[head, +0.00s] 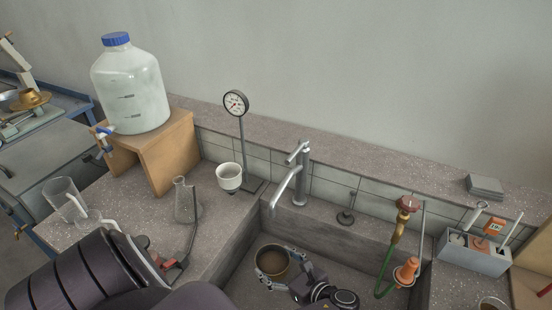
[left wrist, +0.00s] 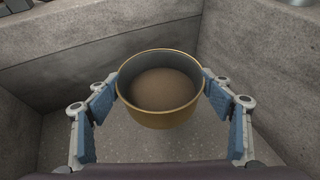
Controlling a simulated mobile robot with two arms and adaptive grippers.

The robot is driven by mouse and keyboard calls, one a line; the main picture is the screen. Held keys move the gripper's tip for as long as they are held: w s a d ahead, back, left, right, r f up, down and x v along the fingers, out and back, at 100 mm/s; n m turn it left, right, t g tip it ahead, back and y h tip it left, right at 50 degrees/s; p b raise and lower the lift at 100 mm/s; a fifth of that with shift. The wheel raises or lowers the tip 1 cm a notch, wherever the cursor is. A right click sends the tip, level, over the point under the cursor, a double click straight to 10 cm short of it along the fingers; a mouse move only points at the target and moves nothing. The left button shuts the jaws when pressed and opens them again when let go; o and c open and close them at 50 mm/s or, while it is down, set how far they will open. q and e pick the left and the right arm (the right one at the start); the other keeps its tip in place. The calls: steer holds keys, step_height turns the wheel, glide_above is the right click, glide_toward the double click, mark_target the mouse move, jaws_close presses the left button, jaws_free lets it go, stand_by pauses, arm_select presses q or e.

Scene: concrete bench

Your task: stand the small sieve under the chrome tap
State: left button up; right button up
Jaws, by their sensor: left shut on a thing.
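The small sieve (head: 272,266) is a round brass-rimmed pan with a brown mesh bottom, inside the concrete sink. My left gripper (head: 271,263) is shut on it, with one finger on each side of the rim. In the left wrist view the sieve (left wrist: 160,90) sits level between the blue finger pads of my gripper (left wrist: 161,92), near a sink corner. I cannot tell whether it touches the sink floor. The chrome tap (head: 301,175) stands at the sink's back edge. Its spout ends above the sink, higher in the picture than the sieve. My right gripper is out of view.
A green hose with an orange nozzle (head: 406,270) hangs at the sink's right. A white cup (head: 229,177), a glass flask (head: 186,201) and a dial gauge (head: 236,103) stand left of the tap. A grey caddy (head: 474,254) stands at the right. Sink floor (left wrist: 165,148) shows bare around the sieve.

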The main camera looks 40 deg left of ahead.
mark_target(276, 269)
arm_select(q)
step_height(276, 269, down, 4)
steer(key=shift+f+b, duration=0.15)
steer(key=shift+b, duration=0.35)
steer(key=shift+f+b, duration=0.75)
steer(key=shift+f, duration=1.3)
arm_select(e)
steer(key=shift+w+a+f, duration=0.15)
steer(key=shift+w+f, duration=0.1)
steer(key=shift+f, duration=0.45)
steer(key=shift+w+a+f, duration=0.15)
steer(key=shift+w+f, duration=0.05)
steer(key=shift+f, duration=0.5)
arm_select(q)
steer(key=shift+f, duration=0.2)
steer(key=o, duration=1.3)
steer(key=shift+o, duration=0.3)
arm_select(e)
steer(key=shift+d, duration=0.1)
arm_select(q)
steer(key=shift+r, duration=0.1)
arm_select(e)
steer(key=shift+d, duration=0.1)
